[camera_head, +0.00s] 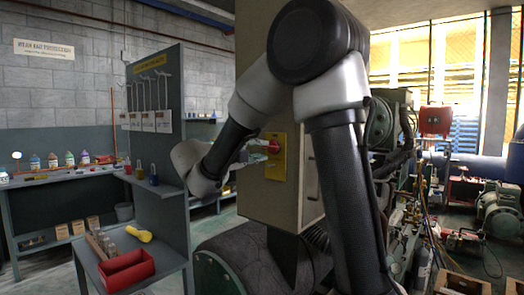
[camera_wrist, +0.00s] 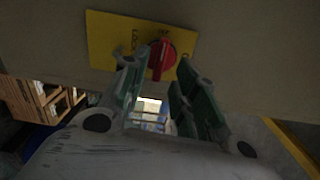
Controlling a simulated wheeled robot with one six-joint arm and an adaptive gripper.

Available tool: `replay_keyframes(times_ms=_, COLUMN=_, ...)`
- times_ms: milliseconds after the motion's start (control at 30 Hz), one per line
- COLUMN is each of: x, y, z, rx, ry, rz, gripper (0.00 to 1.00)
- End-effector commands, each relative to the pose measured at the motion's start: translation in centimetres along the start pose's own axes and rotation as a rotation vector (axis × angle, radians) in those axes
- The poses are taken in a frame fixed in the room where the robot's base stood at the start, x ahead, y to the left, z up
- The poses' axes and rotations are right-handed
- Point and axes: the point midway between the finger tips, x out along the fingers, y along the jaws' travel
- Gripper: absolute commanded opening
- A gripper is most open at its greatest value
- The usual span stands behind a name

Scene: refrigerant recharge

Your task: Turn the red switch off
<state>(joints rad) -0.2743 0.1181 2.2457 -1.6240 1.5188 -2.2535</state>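The red switch (camera_wrist: 160,56) is a rotary knob on a yellow plate (camera_wrist: 107,36) on the face of a grey cabinet. Its handle points down in the wrist view, with dark markings around it. In the head view the red switch (camera_head: 271,147) is partly hidden behind my gripper (camera_head: 256,151), and the yellow plate (camera_head: 275,168) shows around it. In the wrist view my gripper (camera_wrist: 158,68) is open, with one green-padded finger on each side of the knob's lower end. I cannot tell whether either finger touches the knob.
The grey cabinet (camera_head: 252,204) stands above a large dark machine (camera_head: 238,262). At left, a small table holds a red bin (camera_head: 126,270) and a yellow object (camera_head: 139,234), beside a grey tool panel (camera_head: 165,110). Compressors and hoses crowd the right side.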

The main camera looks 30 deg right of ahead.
Motion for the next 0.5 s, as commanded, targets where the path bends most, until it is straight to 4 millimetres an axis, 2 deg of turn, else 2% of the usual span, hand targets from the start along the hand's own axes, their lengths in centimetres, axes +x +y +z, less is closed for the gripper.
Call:
replay_keyframes(times_ms=300, x=-3.6, y=0.0, z=0.1, rx=0.000, ry=-0.002, rz=0.000, gripper=0.29)
replay_keyframes(times_ms=500, x=-5.3, y=0.0, z=0.0, rx=0.000, ry=0.000, rz=0.000, gripper=0.29)
